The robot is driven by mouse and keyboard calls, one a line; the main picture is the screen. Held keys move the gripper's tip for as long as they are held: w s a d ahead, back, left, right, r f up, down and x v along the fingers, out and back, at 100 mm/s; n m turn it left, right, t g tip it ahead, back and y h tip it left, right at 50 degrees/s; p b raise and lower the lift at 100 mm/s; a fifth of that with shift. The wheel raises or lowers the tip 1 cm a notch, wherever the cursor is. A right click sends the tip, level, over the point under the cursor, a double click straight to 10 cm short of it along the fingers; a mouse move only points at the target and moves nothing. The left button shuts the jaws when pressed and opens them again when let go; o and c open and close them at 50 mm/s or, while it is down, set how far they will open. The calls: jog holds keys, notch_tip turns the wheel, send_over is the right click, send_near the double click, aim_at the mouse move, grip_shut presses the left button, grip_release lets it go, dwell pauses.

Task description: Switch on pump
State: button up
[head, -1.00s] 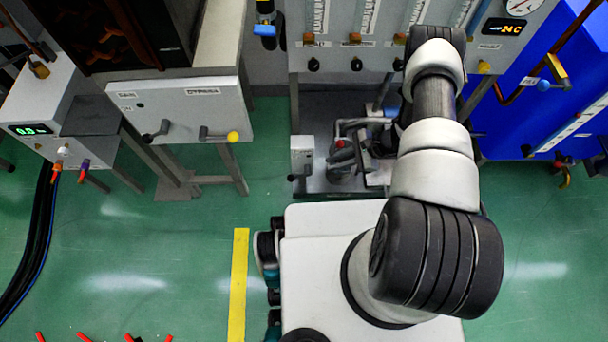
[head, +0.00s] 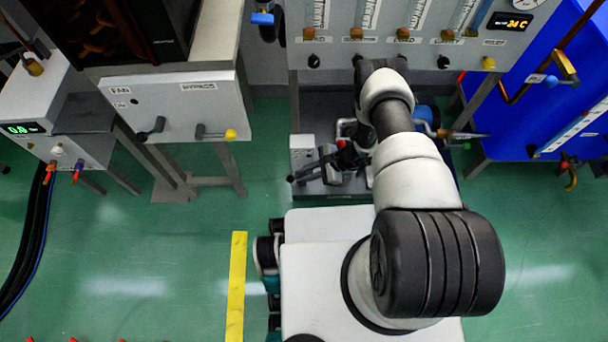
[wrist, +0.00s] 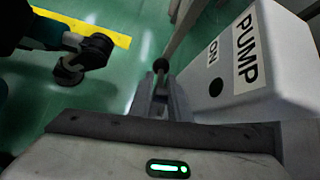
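The pump switch box (wrist: 240,70) is white, labelled PUMP and ON, with a dark round spot on its face. It fills the right of the wrist view. In the head view the small pale box (head: 303,152) stands below the central panel. A black round knob (wrist: 160,66) shows left of the box's face; it also shows in the head view (head: 290,179). My gripper (wrist: 160,92) is beside the box, its dark fingers close together just below the knob. I cannot tell whether they hold the lever. In the head view my gripper (head: 328,163) is beside the box, partly hidden by my arm.
A grey cabinet (head: 175,105) with two handles stands at left. The central panel (head: 420,50) with gauges and knobs is above the pump area. A blue tank (head: 530,90) stands at right. Green floor (head: 130,260) is open at lower left.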

grip_shut()
dwell(1.4)
